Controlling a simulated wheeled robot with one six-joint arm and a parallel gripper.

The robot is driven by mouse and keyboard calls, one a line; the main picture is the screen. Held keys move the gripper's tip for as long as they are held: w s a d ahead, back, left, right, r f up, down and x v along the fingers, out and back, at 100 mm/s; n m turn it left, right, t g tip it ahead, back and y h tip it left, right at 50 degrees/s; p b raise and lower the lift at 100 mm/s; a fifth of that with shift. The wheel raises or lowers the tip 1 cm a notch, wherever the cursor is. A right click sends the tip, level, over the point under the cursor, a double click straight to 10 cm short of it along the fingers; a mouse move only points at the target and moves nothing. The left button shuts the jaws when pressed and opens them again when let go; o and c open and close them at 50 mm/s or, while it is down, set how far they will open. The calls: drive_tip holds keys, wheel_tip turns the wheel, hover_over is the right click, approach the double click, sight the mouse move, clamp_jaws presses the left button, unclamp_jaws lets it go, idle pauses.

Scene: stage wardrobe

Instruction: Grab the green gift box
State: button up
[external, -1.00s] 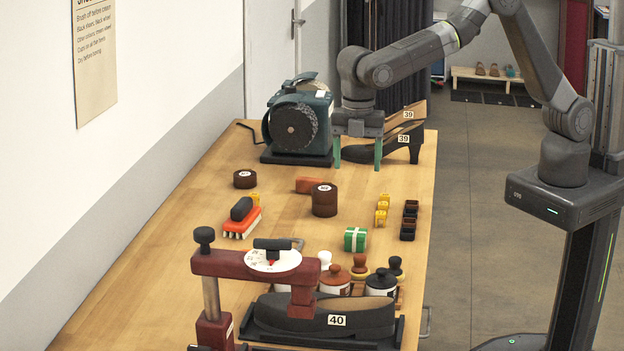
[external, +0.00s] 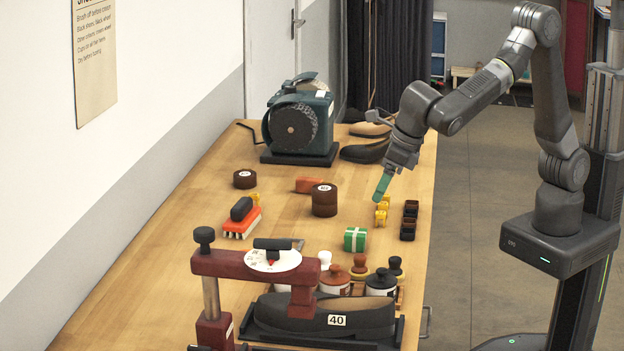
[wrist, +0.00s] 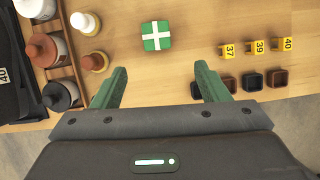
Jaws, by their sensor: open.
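The green gift box (external: 355,239) with a white ribbon cross sits on the wooden table near its right side. It also shows in the wrist view (wrist: 157,36), at the top, ahead of my fingers and slightly left of the middle between them. My gripper (external: 382,188) hangs tilted above the table, behind the box in the external view. In the wrist view its two green fingers (wrist: 157,86) are spread wide with nothing between them.
Yellow number tags (external: 381,213) and small dark cups (external: 409,220) stand right of the box. Polish bottles (external: 335,280) and a shoe in a red press (external: 245,264) are in front. A brown tin stack (external: 324,200) stands left. Bare wood surrounds the box.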

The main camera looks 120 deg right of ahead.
sight(361, 232)
drive_tip(key=shift+n, duration=0.3)
drive_tip(key=x, duration=0.8)
drive_tip(key=shift+f, duration=0.15)
drive_tip(key=shift+w+x, duration=0.2)
drive_tip(key=shift+x, duration=2.6)
drive_tip(key=shift+a, duration=0.2)
drive_tip(key=c, duration=1.1)
